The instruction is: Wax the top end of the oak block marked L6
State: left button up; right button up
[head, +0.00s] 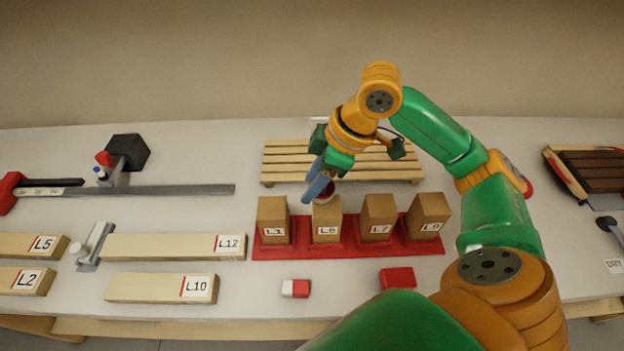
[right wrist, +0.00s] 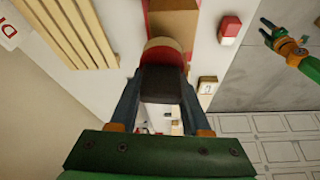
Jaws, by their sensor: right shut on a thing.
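The oak block marked L6 (head: 327,224) stands upright in a red holder (head: 350,251), between blocks marked L1 (head: 273,222) and L7 (head: 378,220). The label on L6 is small but reads L6. My right gripper (head: 321,188) is over its top end, shut on a dark-handled tool (right wrist: 163,84) with a cream band and a red rim. The rim is at or just above the block's top; I cannot tell if they touch. The tool hides part of the block (right wrist: 174,22) in the right wrist view. My left gripper (right wrist: 268,33) shows there, apart from the blocks, fingers spread and empty.
Block L9 (head: 428,217) stands at the holder's right end. A slatted wooden rack (head: 285,160) lies behind the holder. A red-and-white piece (head: 295,288) and a red piece (head: 397,278) lie in front. Labelled boards such as L12 (head: 165,247) lie left.

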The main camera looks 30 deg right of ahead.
jog(key=shift+w+a, duration=0.1)
jog(key=shift+a, duration=0.05)
jog(key=shift+f+b, duration=0.55)
jog(key=shift+f, duration=0.4)
